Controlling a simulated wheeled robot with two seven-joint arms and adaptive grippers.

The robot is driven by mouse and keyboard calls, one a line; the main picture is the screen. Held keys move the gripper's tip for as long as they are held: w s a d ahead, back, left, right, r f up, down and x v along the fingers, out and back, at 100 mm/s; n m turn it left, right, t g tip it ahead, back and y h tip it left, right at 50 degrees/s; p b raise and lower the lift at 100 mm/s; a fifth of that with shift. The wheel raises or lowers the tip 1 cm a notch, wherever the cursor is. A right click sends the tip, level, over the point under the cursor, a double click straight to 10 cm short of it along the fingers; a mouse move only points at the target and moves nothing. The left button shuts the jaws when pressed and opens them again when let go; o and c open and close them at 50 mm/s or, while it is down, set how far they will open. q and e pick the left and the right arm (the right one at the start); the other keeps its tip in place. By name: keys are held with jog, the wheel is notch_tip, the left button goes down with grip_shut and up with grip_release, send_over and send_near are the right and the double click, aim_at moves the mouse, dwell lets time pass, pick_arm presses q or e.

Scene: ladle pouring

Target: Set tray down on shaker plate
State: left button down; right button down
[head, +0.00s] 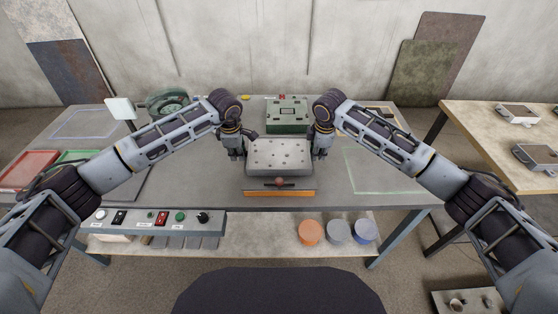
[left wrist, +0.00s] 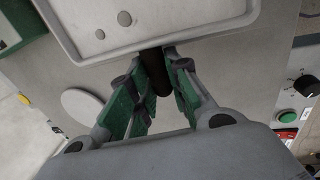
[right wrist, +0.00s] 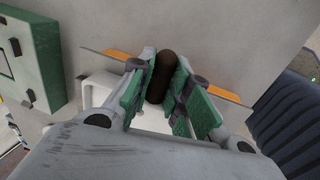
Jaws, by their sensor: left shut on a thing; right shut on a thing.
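A pale grey metal tray (head: 280,150) with several small grey pieces in it looks level in the head view. My left gripper (head: 241,153) is shut on a dark handle (left wrist: 157,70) at the tray's left side, and the tray's rim (left wrist: 85,55) shows in the left wrist view. My right gripper (head: 318,153) is shut on the dark handle (right wrist: 161,76) at the right side.
A green box (head: 288,115) stands behind the tray. A control panel (head: 155,221) with buttons is at the front left. Red (head: 28,168) and green trays lie at far left. Several round containers (head: 338,231) sit on the lower shelf. The table right of the tray is mostly clear.

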pick_arm(q)
jog(key=shift+f, duration=0.2)
pick_arm(e)
jog(key=shift+f, duration=0.2)
pick_arm(q)
jog(key=c, duration=1.3)
grip_release()
jog(key=shift+c, duration=0.2)
pick_arm(e)
jog(key=c, duration=1.3)
grip_release()
jog(key=shift+c, duration=0.2)
pick_arm(q)
notch_tip(320, 180, up, 12)
jog(key=s, duration=0.2)
jog(key=shift+s, duration=0.2)
jog(key=shift+f, duration=0.15)
pick_arm(e)
notch_tip(320, 180, up, 12)
jog(key=s, duration=0.2)
jog(key=shift+s+f, duration=0.15)
jog(key=shift+s, duration=0.05)
